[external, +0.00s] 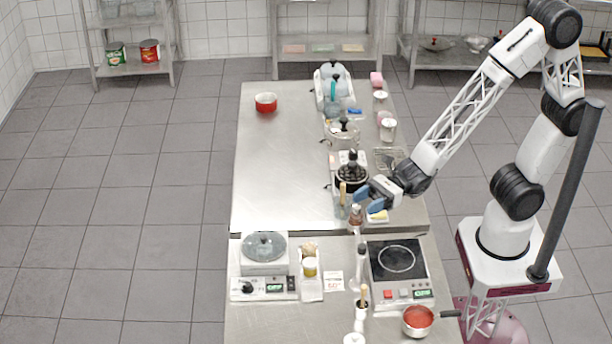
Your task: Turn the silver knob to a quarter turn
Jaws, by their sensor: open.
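My gripper (366,199), with blue fingers, is open above the near end of the far steel table, beside small bottles and a yellow sponge-like item. It holds nothing that I can see. No clearly silver knob stands out.
Pots, jars and bottles crowd the far table's right side. A red bowl (266,103) sits at its back left; its left half is otherwise clear.

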